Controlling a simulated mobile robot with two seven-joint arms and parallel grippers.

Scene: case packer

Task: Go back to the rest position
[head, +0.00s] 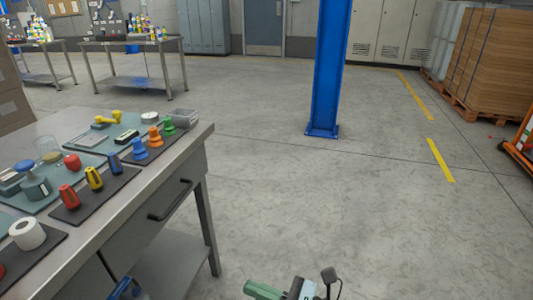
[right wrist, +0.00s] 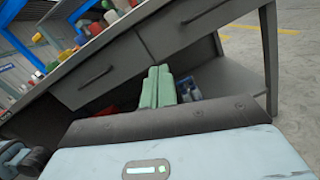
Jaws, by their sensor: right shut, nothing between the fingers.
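My right gripper (head: 262,290) shows at the bottom edge of the head view, in front of the workbench and over open floor. In the right wrist view its green fingers (right wrist: 158,88) are pressed together with nothing between them. They point toward the bench's drawer front and the space below it. My left gripper is in neither view.
The metal workbench (head: 172,160) stands at the left with coloured parts on mats and a drawer handle (head: 170,202) sticking out. A blue column (head: 325,70) stands on the floor ahead. Stacked cardboard (head: 485,55) is at the back right. The floor between is clear.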

